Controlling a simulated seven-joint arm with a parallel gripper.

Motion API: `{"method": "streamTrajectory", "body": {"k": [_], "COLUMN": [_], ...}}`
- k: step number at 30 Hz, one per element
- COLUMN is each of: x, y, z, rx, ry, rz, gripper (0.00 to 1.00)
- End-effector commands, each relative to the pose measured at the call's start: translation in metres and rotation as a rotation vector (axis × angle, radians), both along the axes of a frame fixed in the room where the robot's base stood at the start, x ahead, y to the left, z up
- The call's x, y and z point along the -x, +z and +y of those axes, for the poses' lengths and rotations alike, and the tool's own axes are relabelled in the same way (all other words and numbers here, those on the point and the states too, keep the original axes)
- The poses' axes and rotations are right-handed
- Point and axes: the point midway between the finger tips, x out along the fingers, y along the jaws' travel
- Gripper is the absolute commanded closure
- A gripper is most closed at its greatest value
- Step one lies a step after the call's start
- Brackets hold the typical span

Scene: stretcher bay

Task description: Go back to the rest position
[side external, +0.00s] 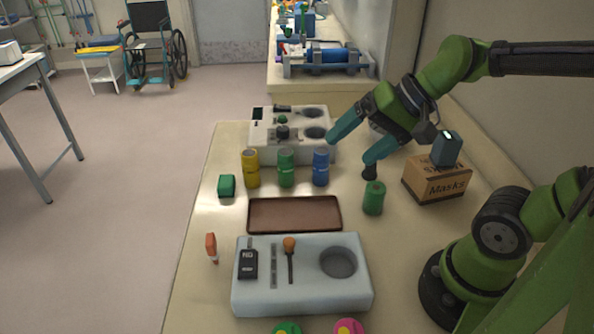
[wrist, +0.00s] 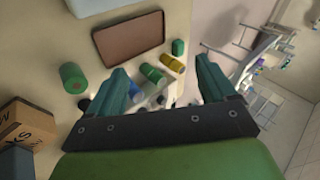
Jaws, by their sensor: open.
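My gripper (side external: 349,156) is open and empty, raised above the counter (side external: 205,235) near the blue canister and the green cylinder. Its two teal fingers are spread apart. The wrist view also shows my gripper (wrist: 160,66), with nothing held between the fingers. My green arm reaches in from the right side of the side view.
A Masks box (side external: 436,183) and a green cylinder (side external: 373,198) stand right. Yellow (side external: 251,168), green (side external: 286,168) and blue (side external: 320,168) canisters stand in a row behind a brown tray (side external: 295,214). A white station (side external: 302,298) is in front, another (side external: 262,150) behind.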

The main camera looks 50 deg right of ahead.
Motion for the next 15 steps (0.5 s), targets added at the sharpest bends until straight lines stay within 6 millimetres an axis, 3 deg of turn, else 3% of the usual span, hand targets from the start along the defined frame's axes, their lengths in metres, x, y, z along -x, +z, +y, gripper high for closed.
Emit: {"method": "streamTrajectory", "body": {"k": [3, 6, 15], "x": [0.014, 0.019, 0.020], "y": [0.007, 0.011, 0.012], "z": [0.000, -0.003, -0.005], "rx": [0.226, 0.331, 0.368], "ry": [0.149, 0.207, 0.225], "rz": [-0.084, -0.119, -0.128], "gripper": [0.16, 0.16, 0.16]}}
